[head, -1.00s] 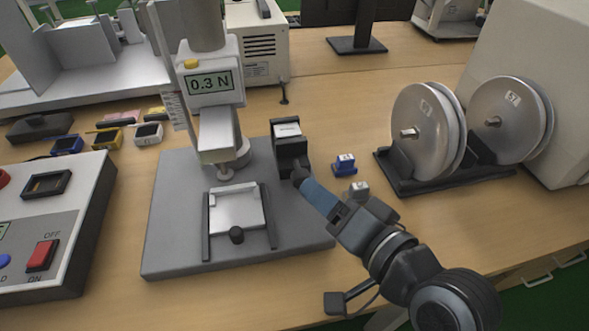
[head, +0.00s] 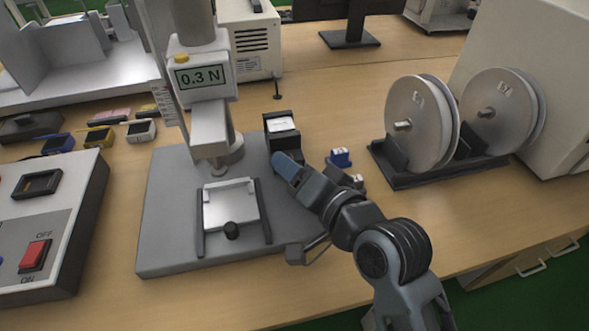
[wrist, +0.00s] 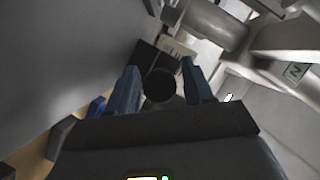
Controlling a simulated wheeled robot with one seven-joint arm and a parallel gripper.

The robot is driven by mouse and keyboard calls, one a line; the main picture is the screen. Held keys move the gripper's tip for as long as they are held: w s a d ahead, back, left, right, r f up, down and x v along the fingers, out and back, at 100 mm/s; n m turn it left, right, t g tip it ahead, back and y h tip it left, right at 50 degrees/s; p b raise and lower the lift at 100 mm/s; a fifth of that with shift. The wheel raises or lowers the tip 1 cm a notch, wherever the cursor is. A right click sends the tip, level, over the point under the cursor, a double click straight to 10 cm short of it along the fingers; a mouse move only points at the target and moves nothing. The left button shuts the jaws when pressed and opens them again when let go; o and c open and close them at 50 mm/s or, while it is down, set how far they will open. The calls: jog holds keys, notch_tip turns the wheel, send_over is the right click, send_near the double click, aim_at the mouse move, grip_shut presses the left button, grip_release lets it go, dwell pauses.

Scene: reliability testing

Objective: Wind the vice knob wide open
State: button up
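A light-grey clamp fixture (head: 228,204) with a dark knob (head: 231,230) at its front stands on the grey base plate (head: 165,235). To its right on the plate stands a black block (head: 281,144) with a white label. My gripper (head: 286,163) is at the front of this block, hiding its lower front. In the wrist view my two blue fingers (wrist: 160,68) are apart, with a round dark knob (wrist: 160,85) between them and visible gaps at both sides. The black block (wrist: 150,60) shows behind that knob.
A force gauge (head: 201,77) reading 0.3 N stands over the fixture. Small blue (head: 341,157) and grey weights lie right of the plate, close to my arm. Two reels (head: 418,115) stand farther right. A control box (head: 75,200) is at the left.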

jog(key=c, duration=0.8)
jog(key=shift+c, duration=0.2)
jog(key=shift+r+p, duration=0.1)
jog(key=shift+p, duration=0.25)
